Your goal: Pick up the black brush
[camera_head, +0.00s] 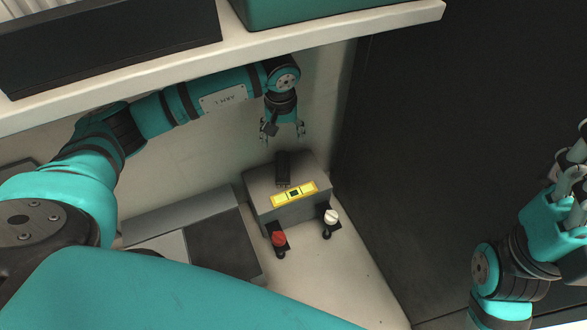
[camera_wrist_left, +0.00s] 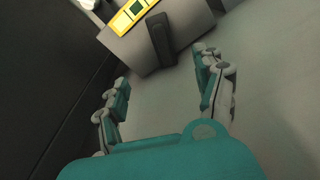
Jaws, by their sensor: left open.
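The black brush (camera_head: 283,168) lies on top of a grey box with a yellow label. In the left wrist view the brush (camera_wrist_left: 160,38) shows beyond the fingertips, roughly between them. My left gripper (camera_head: 283,132) is open and empty, behind and above the brush, apart from it. Its two spread fingers also frame the left wrist view (camera_wrist_left: 165,75). My right gripper (camera_head: 570,172) is at the right edge of the head view, partly cut off, and its jaw state is unclear.
The grey box (camera_head: 262,186) has a red knob (camera_head: 279,239) and a white knob (camera_head: 331,217) at its front. A shelf (camera_head: 330,28) overhangs my left arm. A dark panel (camera_head: 430,150) stands to the right. A low grey unit (camera_head: 190,222) lies left of the box.

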